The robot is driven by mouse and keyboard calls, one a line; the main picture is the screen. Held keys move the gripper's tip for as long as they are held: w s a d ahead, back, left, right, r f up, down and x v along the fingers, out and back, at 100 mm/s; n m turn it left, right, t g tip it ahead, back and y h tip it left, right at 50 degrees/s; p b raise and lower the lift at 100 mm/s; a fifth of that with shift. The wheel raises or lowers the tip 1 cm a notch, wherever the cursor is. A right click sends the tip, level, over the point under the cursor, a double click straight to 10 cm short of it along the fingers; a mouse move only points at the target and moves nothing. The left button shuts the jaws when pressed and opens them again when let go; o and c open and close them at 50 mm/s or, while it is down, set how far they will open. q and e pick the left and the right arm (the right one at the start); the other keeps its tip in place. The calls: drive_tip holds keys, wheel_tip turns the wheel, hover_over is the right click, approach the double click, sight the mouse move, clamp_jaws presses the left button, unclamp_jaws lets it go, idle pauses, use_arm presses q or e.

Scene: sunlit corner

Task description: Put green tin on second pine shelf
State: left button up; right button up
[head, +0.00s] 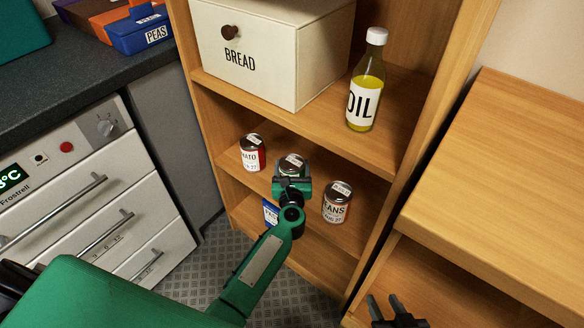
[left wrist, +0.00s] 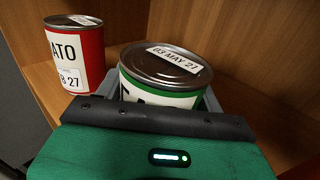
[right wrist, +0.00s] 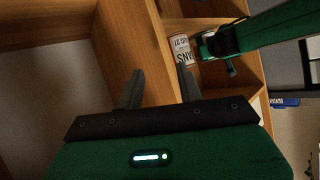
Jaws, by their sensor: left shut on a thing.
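The green tin (left wrist: 165,68) has a green and white label and a date sticker on its lid. It stands upright between the fingers of my left gripper (left wrist: 160,95), which is shut on it. In the head view the tin's lid (head: 292,161) shows just beyond my left gripper (head: 291,186), at the middle pine shelf (head: 222,158), between two other tins. The gripper hides the tin's base, so I cannot tell whether it touches the shelf. My right gripper (right wrist: 158,88) is open and empty in front of the lower right cabinet.
A red tomato tin (head: 252,153) stands left of the green tin and a beans tin (head: 337,202) right of it. A bread box (head: 270,50) and oil bottle (head: 367,85) stand on the shelf above. A blue package (head: 270,212) shows below. The shelf's right side panel (head: 425,130) bounds the space.

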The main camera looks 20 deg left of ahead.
use_arm(q)
drive_tip(key=shift+f, duration=0.2)
drive_tip(key=o, duration=1.3)
use_arm(e)
drive_tip(key=shift+a+t, duration=0.3)
drive_tip(key=shift+a, duration=0.15)
